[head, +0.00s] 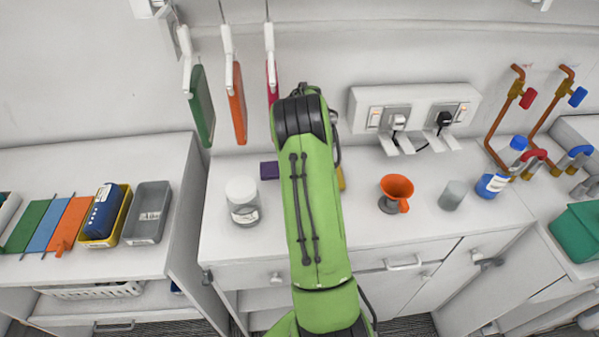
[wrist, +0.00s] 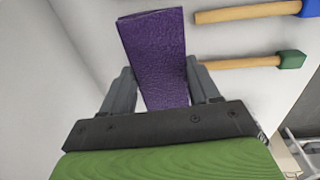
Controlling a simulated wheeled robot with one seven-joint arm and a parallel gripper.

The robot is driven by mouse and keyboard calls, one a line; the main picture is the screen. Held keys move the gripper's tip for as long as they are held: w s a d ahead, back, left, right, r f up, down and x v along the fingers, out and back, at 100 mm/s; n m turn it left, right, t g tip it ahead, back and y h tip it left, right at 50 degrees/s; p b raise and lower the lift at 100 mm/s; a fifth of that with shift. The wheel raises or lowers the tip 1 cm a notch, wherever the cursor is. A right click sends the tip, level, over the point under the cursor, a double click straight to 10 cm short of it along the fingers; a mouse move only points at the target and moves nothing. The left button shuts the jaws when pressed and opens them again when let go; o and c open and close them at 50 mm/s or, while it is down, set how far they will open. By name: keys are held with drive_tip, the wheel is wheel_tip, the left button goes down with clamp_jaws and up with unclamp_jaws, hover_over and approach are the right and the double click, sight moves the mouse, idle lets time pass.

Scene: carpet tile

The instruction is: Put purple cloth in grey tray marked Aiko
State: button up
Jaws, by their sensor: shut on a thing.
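The folded purple cloth (wrist: 155,60) stands between the two fingers of my gripper (wrist: 160,75) in the wrist view, and the gripper is shut on it. In the head view, a small part of the purple cloth (head: 269,170) shows left of my green arm, over the back of the middle counter. My arm hides the gripper there. I cannot tell whether the cloth touches the counter. The grey tray (head: 147,228) sits on the left counter, right of a yellow tray. It looks empty; no name on it is readable.
The yellow tray (head: 122,212) holds a dark blue item. A clear jar (head: 242,200) stands left of my arm; an orange funnel (head: 397,188) stands right. Coloured boards (head: 202,107) hang above the counter. Two wooden-handled tools (wrist: 245,12) lie beside the cloth. A gap separates the counters.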

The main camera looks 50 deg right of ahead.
wheel_tip(320, 180, down, 5)
drive_tip(key=shift+w+d+r, duration=0.15)
drive_tip(key=o, duration=1.1)
drive_tip(key=shift+f, duration=0.2)
drive_tip(key=shift+c, duration=0.2)
drive_tip(key=shift+r, duration=0.1)
